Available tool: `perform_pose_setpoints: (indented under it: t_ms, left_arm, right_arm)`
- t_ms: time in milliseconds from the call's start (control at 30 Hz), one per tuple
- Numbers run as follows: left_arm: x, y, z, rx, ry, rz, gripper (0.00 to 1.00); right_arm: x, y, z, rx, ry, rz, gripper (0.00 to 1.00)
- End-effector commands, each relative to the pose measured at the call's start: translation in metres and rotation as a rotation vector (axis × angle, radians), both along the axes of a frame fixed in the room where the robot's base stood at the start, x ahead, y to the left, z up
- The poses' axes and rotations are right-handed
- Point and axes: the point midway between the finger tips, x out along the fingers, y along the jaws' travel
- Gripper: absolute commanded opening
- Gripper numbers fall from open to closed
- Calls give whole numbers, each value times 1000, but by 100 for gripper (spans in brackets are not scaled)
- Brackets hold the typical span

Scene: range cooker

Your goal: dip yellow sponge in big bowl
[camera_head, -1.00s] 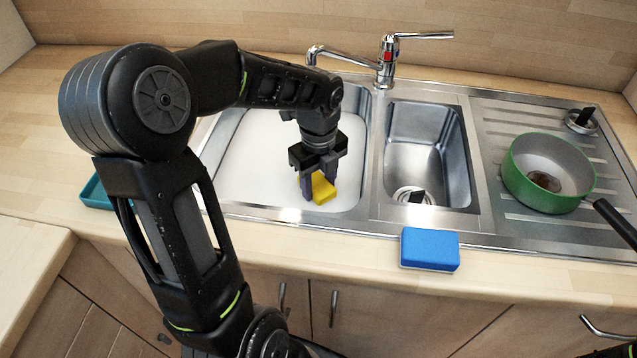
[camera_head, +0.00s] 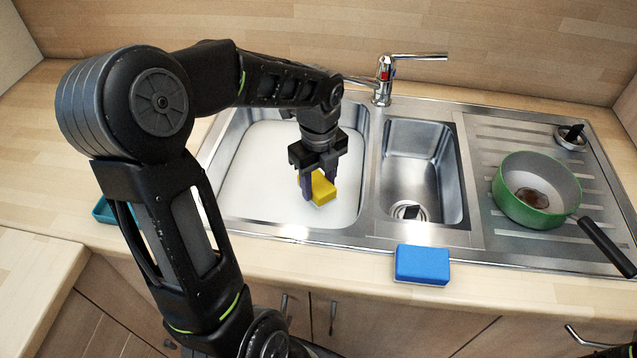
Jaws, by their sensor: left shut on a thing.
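A yellow sponge (camera_head: 323,189) is between the fingers of my left gripper (camera_head: 318,190), which is shut on it. The gripper points down over the big left sink bowl (camera_head: 240,175), with the sponge low over its white surface. I cannot tell whether the sponge touches that surface. The fingers and wrist hide part of the sponge and of the bowl. My right gripper is not in view.
A smaller sink bowl (camera_head: 447,180) is to the right. A green pan (camera_head: 520,207) with brown residue stands on the drainboard (camera_head: 490,130). A blue sponge (camera_head: 422,265) lies on the front counter edge. The tap (camera_head: 383,85) rises behind the bowls. A teal tray (camera_head: 103,212) is partly hidden behind my arm.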

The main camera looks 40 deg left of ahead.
Motion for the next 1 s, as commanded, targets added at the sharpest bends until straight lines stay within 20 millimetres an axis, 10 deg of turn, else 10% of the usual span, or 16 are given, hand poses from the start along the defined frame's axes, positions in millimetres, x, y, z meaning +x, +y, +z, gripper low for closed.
perform_pose_setpoints:
  t_ms: [1000]
  left_arm:
    - [0,0,103,0,-1,1,12]
  right_arm:
    - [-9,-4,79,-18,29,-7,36]
